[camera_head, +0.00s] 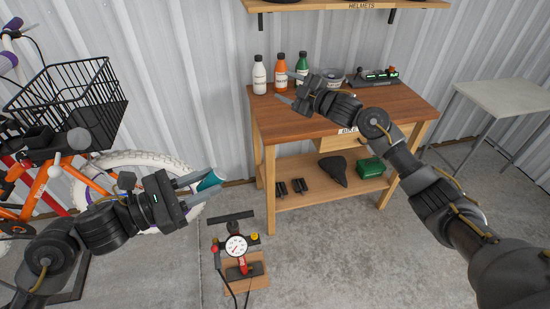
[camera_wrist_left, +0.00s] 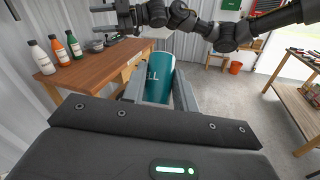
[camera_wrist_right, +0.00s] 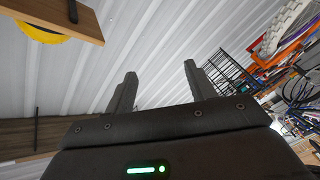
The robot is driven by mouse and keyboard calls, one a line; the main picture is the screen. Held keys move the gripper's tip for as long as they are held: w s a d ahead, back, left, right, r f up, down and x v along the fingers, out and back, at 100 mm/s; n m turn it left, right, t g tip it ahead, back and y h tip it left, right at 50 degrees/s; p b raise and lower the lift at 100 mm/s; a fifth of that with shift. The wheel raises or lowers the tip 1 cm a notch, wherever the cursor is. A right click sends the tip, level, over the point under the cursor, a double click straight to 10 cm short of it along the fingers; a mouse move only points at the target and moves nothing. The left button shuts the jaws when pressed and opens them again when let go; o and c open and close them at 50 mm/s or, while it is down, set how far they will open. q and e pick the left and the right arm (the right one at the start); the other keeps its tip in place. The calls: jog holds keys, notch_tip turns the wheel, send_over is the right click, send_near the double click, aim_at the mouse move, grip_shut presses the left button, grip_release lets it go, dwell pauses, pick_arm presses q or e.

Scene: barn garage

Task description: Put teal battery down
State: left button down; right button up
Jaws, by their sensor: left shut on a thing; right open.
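The teal battery (camera_head: 209,181) is a cylinder with white lettering. My left gripper (camera_head: 203,184) is shut on it and holds it in the air, left of the wooden workbench (camera_head: 335,122) and above the floor pump. In the left wrist view the battery (camera_wrist_left: 158,80) sits between the two fingers, with its lower part hidden behind the gripper body. My right gripper (camera_head: 286,88) is open and empty over the left back part of the benchtop, near the bottles. In the right wrist view its fingers (camera_wrist_right: 160,88) are apart with nothing between them.
White (camera_head: 259,75), orange (camera_head: 281,73) and green (camera_head: 302,68) bottles stand at the bench's back. A green-lit charger (camera_head: 378,76) is at its back right. A floor pump (camera_head: 237,247), a bicycle (camera_head: 50,185) and a grey side table (camera_head: 505,100) stand around. The bench's front top is clear.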

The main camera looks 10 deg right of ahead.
jog(key=s+a+r+n+g+y, duration=0.25)
jog(key=s+a+r+n, duration=0.25)
jog(key=s+r+n, duration=0.3)
jog(key=s+a+r+n+g+y, duration=0.2)
jog(key=s+a+r+n+g, duration=0.3)
jog(key=s+r, duration=0.4)
jog(key=s+a+f+n+h, duration=0.15)
jog(key=s+f+n, duration=0.35)
jog(key=s, duration=0.5)
jog(key=n+g+h, duration=0.2)
jog(key=n+g, duration=0.1)
jog(key=n, duration=0.1)
send_near(223, 176)
jog(key=shift+t, duration=0.25)
jog(key=x, duration=1)
jog(key=shift+s+f, duration=0.1)
